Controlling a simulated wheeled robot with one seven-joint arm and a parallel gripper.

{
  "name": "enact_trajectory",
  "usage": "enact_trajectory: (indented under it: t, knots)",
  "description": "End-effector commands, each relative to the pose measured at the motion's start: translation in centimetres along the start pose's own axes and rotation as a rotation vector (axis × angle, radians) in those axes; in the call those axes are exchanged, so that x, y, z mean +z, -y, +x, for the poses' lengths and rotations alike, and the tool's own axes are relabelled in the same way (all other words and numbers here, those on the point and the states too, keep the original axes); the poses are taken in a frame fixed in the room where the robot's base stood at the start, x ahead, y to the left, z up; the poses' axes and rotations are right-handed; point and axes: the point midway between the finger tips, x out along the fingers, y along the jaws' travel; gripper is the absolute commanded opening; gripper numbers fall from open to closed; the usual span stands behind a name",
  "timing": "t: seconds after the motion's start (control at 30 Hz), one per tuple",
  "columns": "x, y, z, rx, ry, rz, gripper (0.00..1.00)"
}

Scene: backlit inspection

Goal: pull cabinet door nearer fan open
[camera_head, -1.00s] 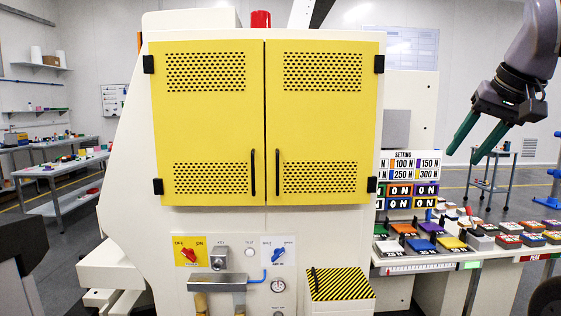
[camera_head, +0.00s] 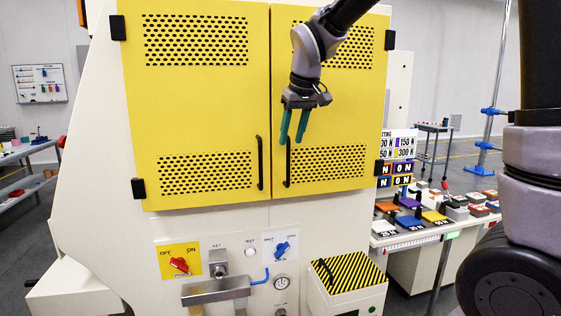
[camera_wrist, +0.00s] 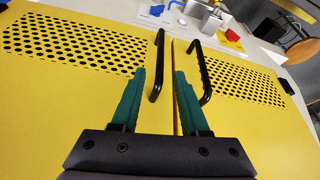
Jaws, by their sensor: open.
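The yellow cabinet has two shut doors, a left door (camera_head: 200,110) and a right door (camera_head: 335,110), meeting at a vertical seam. Each has a black bar handle beside the seam: the left door's handle (camera_head: 260,165) and the right door's handle (camera_head: 287,170). My gripper (camera_head: 290,142) is open and empty, its green fingers pointing down in front of the right door near the top of its handle. The wrist view seems turned round: the right door's handle (camera_wrist: 157,68) appears between the fingertips, and the left door's handle (camera_wrist: 200,72) lies to the right. Contact cannot be told. I cannot identify a fan.
Below the doors are a red switch (camera_head: 180,264), a blue switch (camera_head: 282,248) and a grey protruding bracket (camera_head: 215,290). A striped box (camera_head: 345,275) juts out at lower right. A bench with coloured blocks (camera_head: 435,217) stands to the right.

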Motion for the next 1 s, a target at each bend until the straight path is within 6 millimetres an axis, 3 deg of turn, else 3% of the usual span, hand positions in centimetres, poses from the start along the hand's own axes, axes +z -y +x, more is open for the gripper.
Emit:
enact_trajectory:
  t: [0.2, 0.4, 0.6, 0.87, 0.97, 1.0]
  knots:
    - [0.1, 0.1, 4.4, 0.000, 0.005, 0.000, 0.45]
    - [0.1, 0.0, 7.4, 0.000, 0.004, 0.002, 0.45]
    - [0.1, 0.0, 8.6, 0.000, 0.001, 0.001, 0.45]
    - [0.1, 0.0, 8.7, 0.000, 0.000, 0.001, 0.45]
    - [0.1, 0.0, 8.7, 0.000, 0.000, 0.001, 0.06]
    - [0.1, 0.0, 8.7, -0.001, 0.000, 0.001, 0.00]
